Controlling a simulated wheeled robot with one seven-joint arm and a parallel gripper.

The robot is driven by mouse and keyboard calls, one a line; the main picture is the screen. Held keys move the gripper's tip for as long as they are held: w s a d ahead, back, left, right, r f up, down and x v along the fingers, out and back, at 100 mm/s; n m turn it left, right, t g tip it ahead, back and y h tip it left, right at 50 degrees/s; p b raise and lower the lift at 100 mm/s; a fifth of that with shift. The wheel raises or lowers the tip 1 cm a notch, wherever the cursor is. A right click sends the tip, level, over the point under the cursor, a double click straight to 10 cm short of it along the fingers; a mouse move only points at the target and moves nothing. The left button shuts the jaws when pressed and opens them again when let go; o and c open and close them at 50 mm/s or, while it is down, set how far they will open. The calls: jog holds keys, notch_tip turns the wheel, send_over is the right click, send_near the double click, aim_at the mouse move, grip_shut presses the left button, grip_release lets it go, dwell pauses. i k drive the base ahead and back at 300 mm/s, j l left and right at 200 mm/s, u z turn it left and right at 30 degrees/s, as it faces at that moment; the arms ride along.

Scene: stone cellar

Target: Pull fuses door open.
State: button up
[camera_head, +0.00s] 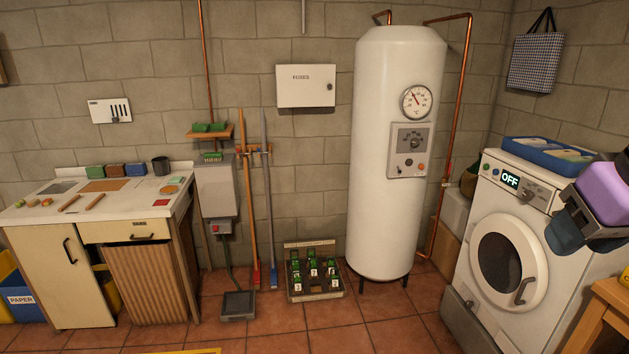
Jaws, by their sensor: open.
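The fuses door (305,90) is the white front of a wall box marked "FUSES", left of the tall white boiler. It looks shut, flat against its box, with a small dark knob (329,87) near its right edge. My gripper (575,206), dark grey with a purple part behind it, shows at the right edge in front of the washing machine. It is open and holds nothing that I can see. It is far to the right of the fuses door and lower in the picture, not touching it.
The boiler (391,220) stands between the fuses door and the washing machine (485,262). Below the door, a crate of green-topped items (316,296) sits on the floor, with two long-handled tools (247,190) to its left. The tiled floor in front is mostly clear.

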aim_at(297, 85)
jog(key=i, duration=1.75)
jog(key=i+u, duration=0.15)
jog(key=i, duration=0.6)
jog(key=i+l+u, duration=0.1)
jog(key=i, duration=0.6)
jog(key=l, duration=0.1)
